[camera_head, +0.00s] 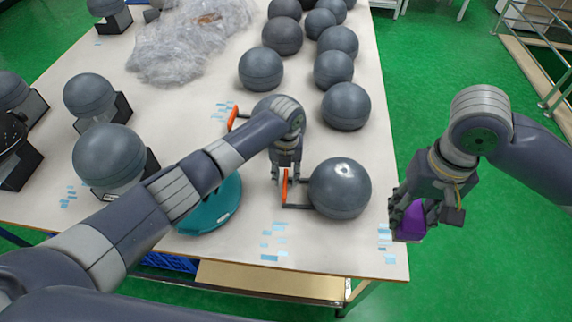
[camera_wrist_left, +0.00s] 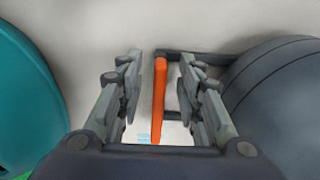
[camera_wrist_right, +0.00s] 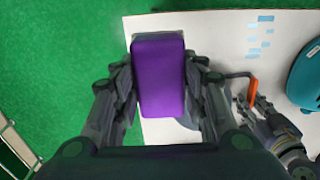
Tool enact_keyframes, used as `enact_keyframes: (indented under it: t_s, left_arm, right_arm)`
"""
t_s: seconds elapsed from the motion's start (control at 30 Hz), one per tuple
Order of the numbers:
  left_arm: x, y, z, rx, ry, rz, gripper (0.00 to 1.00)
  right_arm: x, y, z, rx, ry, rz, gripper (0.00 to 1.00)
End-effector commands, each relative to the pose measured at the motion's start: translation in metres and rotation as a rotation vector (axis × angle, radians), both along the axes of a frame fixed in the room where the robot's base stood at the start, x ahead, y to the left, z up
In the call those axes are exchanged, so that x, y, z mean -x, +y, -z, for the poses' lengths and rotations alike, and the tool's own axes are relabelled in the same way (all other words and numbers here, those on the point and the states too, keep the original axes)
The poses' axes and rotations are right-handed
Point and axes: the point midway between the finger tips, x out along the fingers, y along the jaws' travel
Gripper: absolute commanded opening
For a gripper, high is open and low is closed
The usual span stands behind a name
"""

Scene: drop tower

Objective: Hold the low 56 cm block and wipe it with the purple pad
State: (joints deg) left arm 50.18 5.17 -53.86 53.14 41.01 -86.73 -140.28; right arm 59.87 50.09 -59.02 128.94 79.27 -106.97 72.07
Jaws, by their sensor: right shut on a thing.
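A dark grey ball (camera_head: 340,188) with a glossy spot sits near the table's front right corner; it also shows in the left wrist view (camera_wrist_left: 280,95). A dark bracket joins it to an upright-looking orange handle (camera_wrist_left: 159,98) on its left side. My left gripper (camera_head: 285,170) is at this handle, with one finger on each side and visible gaps, so it is open. My right gripper (camera_head: 410,208) is shut on the purple pad (camera_wrist_right: 158,75), off the table's right edge. I cannot tell which thing is the low 56 cm block.
A teal rounded object (camera_head: 212,205) lies left of the handle, partly behind my left arm. Several other grey balls stand on the table (camera_head: 330,255). Crumpled clear plastic (camera_head: 190,40) lies at the back. Light blue tape pieces mark the front. Green floor is open on the right.

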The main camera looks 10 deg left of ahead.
Motion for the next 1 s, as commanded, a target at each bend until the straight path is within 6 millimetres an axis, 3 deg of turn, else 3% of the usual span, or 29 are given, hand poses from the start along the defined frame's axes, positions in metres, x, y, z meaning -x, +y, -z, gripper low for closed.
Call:
enact_keyframes:
  t_s: [0.4,0.57,1.0]
  left_arm:
    - [0.0000,-0.0002,0.0086,0.000,-0.001,0.001,0.34]
    - [0.0000,0.0000,0.0084,0.000,-0.001,0.001,0.00]
    - [-0.0002,0.0000,0.0080,0.000,-0.001,0.000,0.00]
  right_arm:
    - [-0.0001,0.0000,-0.0001,0.000,0.000,0.000,0.20]
    - [-0.0001,0.0000,-0.0001,0.000,0.000,0.000,0.20]
    - [-0.0001,0.0000,-0.0001,0.000,0.000,0.000,0.20]
